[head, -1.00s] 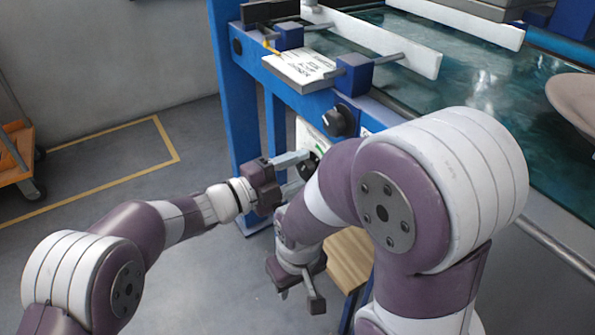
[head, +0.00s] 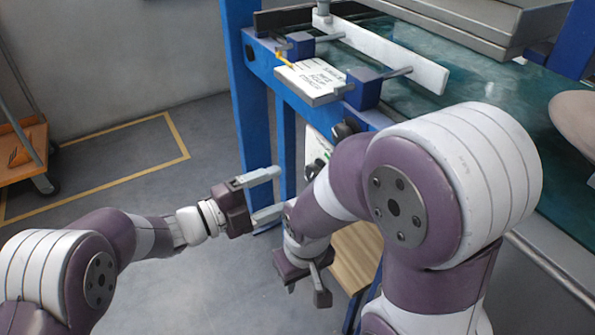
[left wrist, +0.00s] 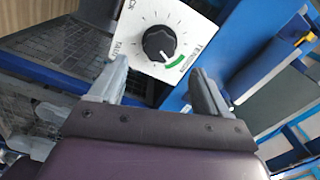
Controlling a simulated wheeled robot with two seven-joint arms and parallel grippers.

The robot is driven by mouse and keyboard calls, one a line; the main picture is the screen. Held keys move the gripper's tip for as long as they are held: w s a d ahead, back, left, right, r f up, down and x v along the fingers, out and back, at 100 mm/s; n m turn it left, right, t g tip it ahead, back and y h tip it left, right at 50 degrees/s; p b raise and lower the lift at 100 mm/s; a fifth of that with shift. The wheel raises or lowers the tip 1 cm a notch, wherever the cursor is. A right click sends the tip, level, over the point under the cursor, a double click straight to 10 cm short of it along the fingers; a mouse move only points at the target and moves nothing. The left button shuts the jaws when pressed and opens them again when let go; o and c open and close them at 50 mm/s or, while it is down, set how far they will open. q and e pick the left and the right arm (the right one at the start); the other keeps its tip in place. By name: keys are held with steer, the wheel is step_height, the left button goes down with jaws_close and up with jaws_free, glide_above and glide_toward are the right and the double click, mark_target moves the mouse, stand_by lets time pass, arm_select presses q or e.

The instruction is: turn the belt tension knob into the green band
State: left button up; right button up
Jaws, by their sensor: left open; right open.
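The belt tension knob (left wrist: 159,43) is black and round, on a white dial plate (left wrist: 139,63) in the left wrist view. A short green band (left wrist: 175,62) lies on the plate just below and right of the knob. The knob's white mark points down toward the band; I cannot tell exactly where it ends. My left gripper (head: 278,192) is open and empty, short of the plate (head: 318,147). In the left wrist view its fingers (left wrist: 160,72) straddle the picture below the knob, not touching it. My right gripper (head: 306,290) is open and empty, hanging low.
My right arm covers part of the plate in the head view. Another black knob (head: 346,128) sits on the blue frame (head: 240,90). A wooden board (head: 356,255) lies below. An orange cart (head: 20,150) stands far left; floor between is clear.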

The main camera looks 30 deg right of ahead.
arm_select(q)
steer(key=shift+s+a+p, duration=0.2)
steer(key=shift+a+p, duration=0.3)
steer(key=shift+a, duration=1.8)
